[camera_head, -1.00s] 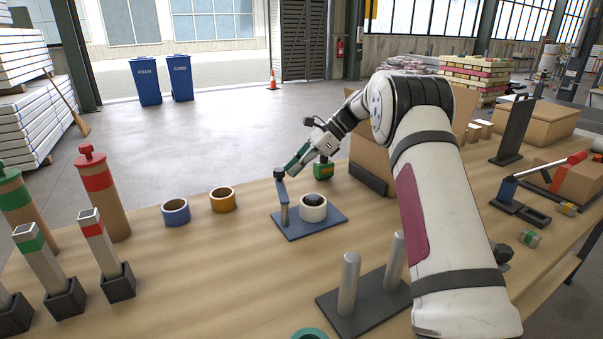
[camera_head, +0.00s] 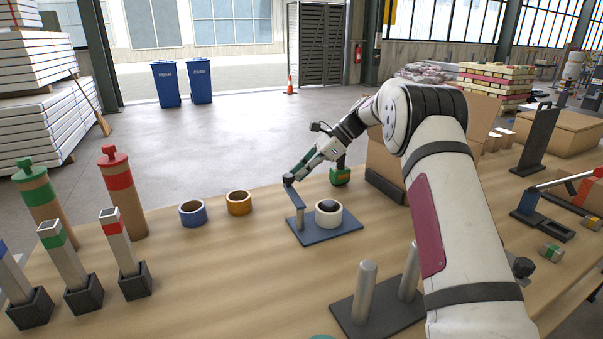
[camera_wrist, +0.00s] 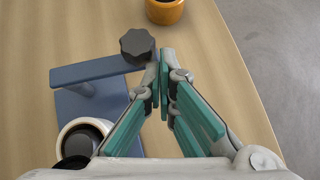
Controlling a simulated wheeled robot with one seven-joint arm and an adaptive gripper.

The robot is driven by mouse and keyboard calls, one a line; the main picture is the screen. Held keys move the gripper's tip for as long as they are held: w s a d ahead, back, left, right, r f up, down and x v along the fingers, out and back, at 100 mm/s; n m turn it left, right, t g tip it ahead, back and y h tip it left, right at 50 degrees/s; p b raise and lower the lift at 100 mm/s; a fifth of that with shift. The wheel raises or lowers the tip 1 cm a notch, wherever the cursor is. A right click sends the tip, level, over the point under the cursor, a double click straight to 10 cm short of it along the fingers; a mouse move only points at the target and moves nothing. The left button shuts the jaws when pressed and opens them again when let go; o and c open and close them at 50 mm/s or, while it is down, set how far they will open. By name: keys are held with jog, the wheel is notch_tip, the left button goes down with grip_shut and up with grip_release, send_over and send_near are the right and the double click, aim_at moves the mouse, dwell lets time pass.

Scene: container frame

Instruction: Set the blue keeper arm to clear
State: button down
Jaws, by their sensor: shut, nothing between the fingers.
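The blue keeper arm (camera_head: 296,197) stands on a post on a blue base plate (camera_head: 322,237), with a dark knob (camera_head: 289,180) at its free end.
Metal posts (camera_head: 364,290) stand in front, and a red-handled device (camera_head: 560,186) is at right.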

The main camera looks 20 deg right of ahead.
notch_tip(320, 180, up, 10)
dwell(0.6)
jog(key=shift+s, duration=0.1)
